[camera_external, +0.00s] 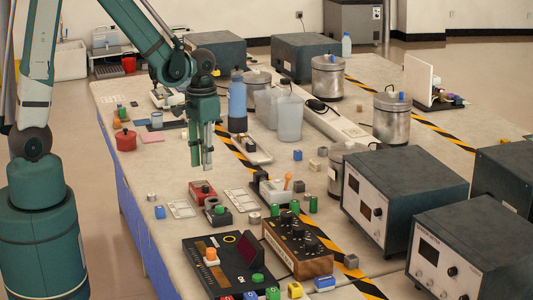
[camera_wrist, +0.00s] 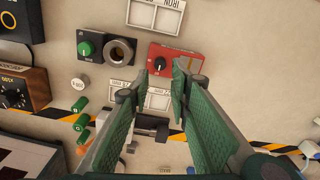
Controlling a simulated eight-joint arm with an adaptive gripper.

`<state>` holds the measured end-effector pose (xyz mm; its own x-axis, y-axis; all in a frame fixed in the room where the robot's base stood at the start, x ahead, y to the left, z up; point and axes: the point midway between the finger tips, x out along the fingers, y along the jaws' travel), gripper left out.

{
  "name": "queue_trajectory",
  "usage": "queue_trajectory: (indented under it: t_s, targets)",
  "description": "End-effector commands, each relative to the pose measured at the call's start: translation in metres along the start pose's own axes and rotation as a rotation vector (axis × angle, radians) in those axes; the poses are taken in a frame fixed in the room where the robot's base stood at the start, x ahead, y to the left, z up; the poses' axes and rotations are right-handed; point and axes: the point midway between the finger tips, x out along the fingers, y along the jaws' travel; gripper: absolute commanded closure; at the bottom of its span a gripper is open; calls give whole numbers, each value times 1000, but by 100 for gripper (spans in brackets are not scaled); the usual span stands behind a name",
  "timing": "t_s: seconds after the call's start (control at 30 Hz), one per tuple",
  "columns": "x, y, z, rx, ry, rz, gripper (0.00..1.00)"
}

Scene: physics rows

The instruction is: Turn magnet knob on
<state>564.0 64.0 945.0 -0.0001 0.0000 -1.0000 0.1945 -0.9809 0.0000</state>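A red box (camera_wrist: 173,62) with a round black knob (camera_wrist: 160,63) lies just beyond my fingertips in the wrist view. It also shows in the external view (camera_external: 202,191), below and near my gripper. The labels are too small to tell which knob is the magnet's. My gripper (camera_external: 202,167) points down above the table, open and empty, apart from both boxes. Its spread fingers (camera_wrist: 153,88) show in the wrist view.
White label trays (camera_external: 182,209) and (camera_external: 240,199) flank the boxes. A black console (camera_external: 228,262) and a wooden knob box (camera_external: 296,246) stand nearer the camera. A blue bottle (camera_external: 237,105) stands behind my gripper. Bare table lies left of the red box.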

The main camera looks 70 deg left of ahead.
Motion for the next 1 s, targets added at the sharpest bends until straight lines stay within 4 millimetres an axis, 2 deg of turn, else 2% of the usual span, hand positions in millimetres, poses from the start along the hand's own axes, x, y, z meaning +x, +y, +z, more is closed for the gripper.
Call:
queue_trajectory:
  t_s: [0.27,0.8,1.0]
  targets:
    - [10,0,0,0,0,0,80]
    - [60,0,0,0,0,0,80]
    - [73,0,0,0,0,0,80]
